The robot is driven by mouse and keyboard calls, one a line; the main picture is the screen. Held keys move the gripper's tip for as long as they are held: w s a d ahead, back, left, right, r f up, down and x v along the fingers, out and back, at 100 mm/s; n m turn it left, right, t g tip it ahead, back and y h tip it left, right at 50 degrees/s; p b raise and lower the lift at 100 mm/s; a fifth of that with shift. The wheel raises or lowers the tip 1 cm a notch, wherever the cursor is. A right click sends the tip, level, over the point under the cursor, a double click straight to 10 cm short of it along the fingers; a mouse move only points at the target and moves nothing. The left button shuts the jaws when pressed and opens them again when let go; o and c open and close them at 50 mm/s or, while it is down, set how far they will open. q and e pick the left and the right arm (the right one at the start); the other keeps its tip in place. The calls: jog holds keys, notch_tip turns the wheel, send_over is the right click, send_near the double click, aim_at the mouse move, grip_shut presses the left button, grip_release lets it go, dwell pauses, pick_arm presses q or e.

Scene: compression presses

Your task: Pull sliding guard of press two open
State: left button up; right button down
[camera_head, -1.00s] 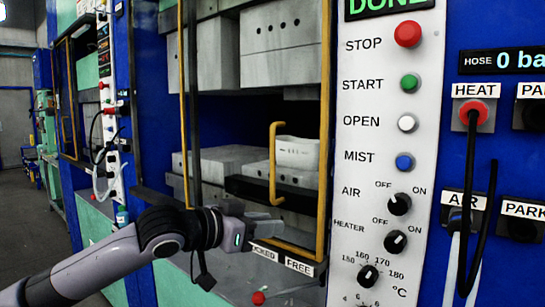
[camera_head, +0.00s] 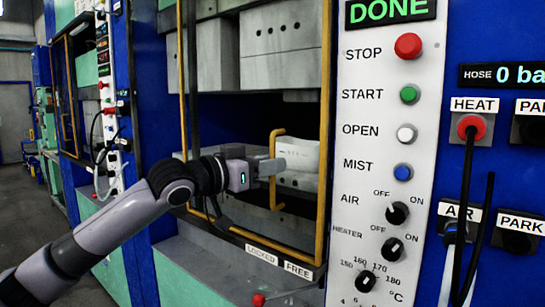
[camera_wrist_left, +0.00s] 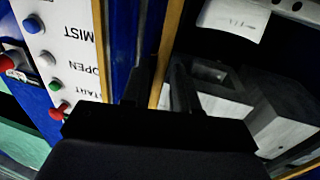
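The sliding guard (camera_head: 323,120) is a yellow frame across the front opening of the near press, with a yellow C-shaped handle (camera_head: 276,204). My left gripper (camera_head: 270,168) is level with the middle of the handle, its fingers overlapping the upright bar in the head view. In the left wrist view my two dark fingers (camera_wrist_left: 160,88) stand apart. A yellow bar (camera_wrist_left: 170,40) shows between them there; I cannot tell whether it is the handle or the frame edge. Contact with the handle is not clear. My right gripper is out of view.
A white control panel (camera_head: 380,130) with buttons and knobs, its display reading DONE, stands right of the guard. Black cables (camera_head: 466,210) hang at far right. A "LOCKED / FREE" label (camera_head: 278,262) sits under the guard. Another press (camera_head: 70,120) stands at left.

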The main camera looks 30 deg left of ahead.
pick_arm(q)
jog(key=shift+w+d, duration=0.25)
jog(key=shift+w, duration=0.35)
jog(key=shift+c, duration=0.3)
grip_shut()
